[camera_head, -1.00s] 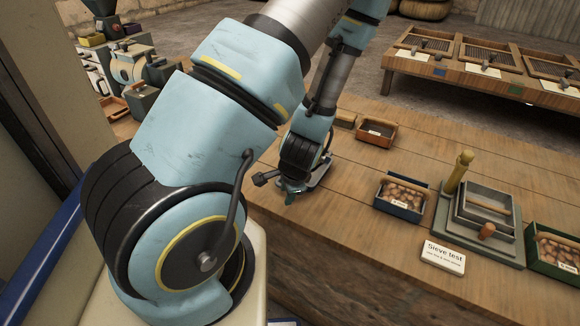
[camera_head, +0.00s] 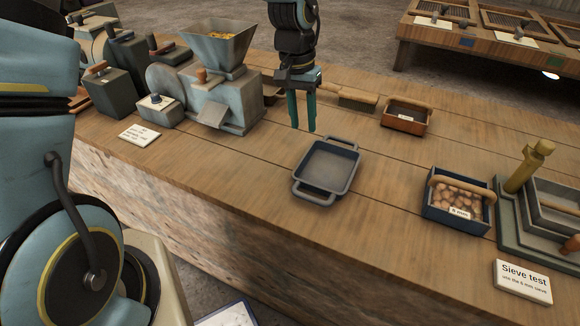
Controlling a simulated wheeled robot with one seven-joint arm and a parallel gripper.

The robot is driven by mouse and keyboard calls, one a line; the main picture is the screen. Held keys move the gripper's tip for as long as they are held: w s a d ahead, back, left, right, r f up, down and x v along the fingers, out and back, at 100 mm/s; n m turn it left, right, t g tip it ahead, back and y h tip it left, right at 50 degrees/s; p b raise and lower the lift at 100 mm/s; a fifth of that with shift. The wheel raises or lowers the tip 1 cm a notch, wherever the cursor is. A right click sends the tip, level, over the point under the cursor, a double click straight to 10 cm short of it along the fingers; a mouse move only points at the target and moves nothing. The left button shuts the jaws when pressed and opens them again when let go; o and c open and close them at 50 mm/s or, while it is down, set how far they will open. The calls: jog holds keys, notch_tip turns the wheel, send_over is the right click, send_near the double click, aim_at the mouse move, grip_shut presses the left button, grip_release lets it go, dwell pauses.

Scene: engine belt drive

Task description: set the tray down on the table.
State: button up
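The grey tray (camera_head: 328,170) is a shallow, empty rectangular pan with a handle at its near end and one at its far end. It sits flat on the wooden table (camera_head: 250,185), near the middle of the view. My gripper (camera_head: 303,129) points down beyond the tray, slightly to its left. Its two teal fingers are apart with nothing between them, and they do not touch the tray.
A grey mill with a filled hopper (camera_head: 218,50) stands left of my gripper. A brush (camera_head: 355,98) and a small brown box (camera_head: 404,117) lie behind. A blue box of nuts (camera_head: 458,200) and the sieve stand (camera_head: 512,235) are at right.

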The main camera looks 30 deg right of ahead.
send_over(307, 154)
jog(key=w, duration=0.1)
notch_tip(307, 154, down, 5)
jog(key=shift+p, duration=0.35)
jog(key=shift+s+d+f+p, duration=0.15)
jog(key=shift+f+p, duration=0.1)
jog(key=shift+f, duration=0.65)
jog(key=shift+s+a+f+p, duration=0.1)
jog(key=shift+f+p, duration=0.15)
jog(key=shift+f, duration=0.6)
jog(key=shift+s+d+f+p, duration=0.15)
jog(key=shift+f+p, duration=0.1)
jog(key=shift+f, duration=0.65)
jog(key=shift+a, duration=0.1)
jog(key=shift+c, duration=0.2)
grip_shut()
